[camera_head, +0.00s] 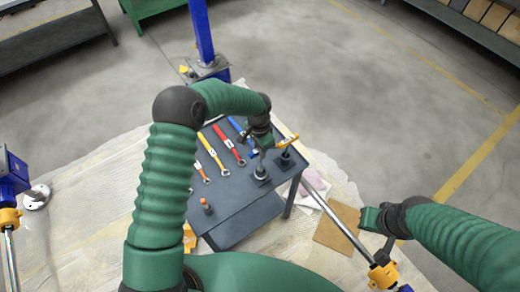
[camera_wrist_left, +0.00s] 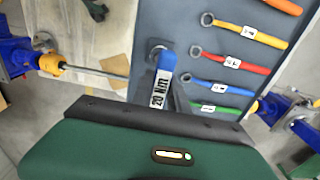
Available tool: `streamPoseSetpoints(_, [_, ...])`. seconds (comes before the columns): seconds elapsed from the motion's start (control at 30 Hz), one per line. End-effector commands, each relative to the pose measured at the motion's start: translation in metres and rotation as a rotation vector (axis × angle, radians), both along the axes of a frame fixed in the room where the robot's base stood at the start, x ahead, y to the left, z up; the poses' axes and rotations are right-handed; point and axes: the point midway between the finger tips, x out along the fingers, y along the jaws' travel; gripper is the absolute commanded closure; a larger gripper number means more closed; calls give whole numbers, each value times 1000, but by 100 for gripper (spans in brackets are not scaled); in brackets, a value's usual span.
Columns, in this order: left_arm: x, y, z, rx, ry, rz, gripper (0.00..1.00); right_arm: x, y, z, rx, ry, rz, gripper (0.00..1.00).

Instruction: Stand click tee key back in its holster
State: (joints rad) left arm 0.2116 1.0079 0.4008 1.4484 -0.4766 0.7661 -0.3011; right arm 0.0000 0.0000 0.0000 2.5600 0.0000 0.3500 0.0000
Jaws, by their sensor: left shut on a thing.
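A tee key with a blue handle marked 20 Nm (camera_wrist_left: 162,82) shows in the left wrist view. My left gripper (camera_head: 262,145) is shut on it over the dark table.
The dark table (camera_head: 240,222) carries wrenches with yellow (camera_head: 211,154), red (camera_head: 229,145) and blue (camera_head: 238,127) handles. Blue screw jacks (camera_head: 203,35) stand around. A metal rod (camera_head: 335,220) runs beside the table.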

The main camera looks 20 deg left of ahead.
Motion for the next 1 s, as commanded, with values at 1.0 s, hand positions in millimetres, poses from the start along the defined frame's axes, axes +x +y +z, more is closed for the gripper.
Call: streamPoseSetpoints(1.0, [0, 0, -43, 0, 0, 0, 100, 0, 0, -28, 0, 0, 0, 100])
